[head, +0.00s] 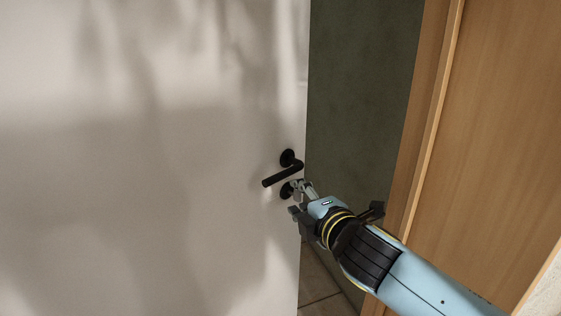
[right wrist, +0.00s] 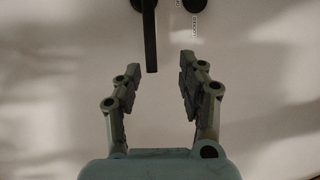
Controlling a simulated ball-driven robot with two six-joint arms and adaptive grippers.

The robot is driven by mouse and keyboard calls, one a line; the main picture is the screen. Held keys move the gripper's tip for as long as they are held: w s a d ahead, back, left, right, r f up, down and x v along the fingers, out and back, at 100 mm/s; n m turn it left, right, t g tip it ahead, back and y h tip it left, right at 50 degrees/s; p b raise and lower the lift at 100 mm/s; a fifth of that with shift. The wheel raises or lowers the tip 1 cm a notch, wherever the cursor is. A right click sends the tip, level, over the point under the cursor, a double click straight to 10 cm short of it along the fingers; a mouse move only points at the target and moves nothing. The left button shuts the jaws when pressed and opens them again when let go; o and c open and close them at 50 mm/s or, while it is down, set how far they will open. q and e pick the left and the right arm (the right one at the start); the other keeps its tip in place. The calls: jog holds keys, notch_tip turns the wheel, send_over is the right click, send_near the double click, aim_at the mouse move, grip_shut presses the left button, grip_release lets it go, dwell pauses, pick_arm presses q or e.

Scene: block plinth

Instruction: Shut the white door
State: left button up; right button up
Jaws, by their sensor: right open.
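The white door (head: 150,150) fills the left of the head view and stands ajar, with a gap between its edge and the wooden frame. Its black lever handle (head: 283,172) sits near that edge, above a round black lock plate (head: 287,190). My right gripper (head: 297,198) is just below the handle, close to the door face. In the right wrist view the gripper (right wrist: 158,75) is open and empty, and the handle (right wrist: 150,40) reaches down toward the space between its fingertips. Contact with the door cannot be told. My left gripper is not in view.
A wooden door frame (head: 425,110) and a wooden panel (head: 500,130) stand at the right. A dark green wall (head: 360,90) shows through the gap, with floor tiles (head: 318,280) below. My right arm crosses in front of the frame.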

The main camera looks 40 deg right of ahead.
aim_at(282, 177)
jog(key=x, duration=0.3)
jog(key=r+x, duration=0.1)
jog(key=x, duration=0.6)
jog(key=shift+w+r, duration=0.2)
jog(key=shift+w, duration=0.3)
grip_shut()
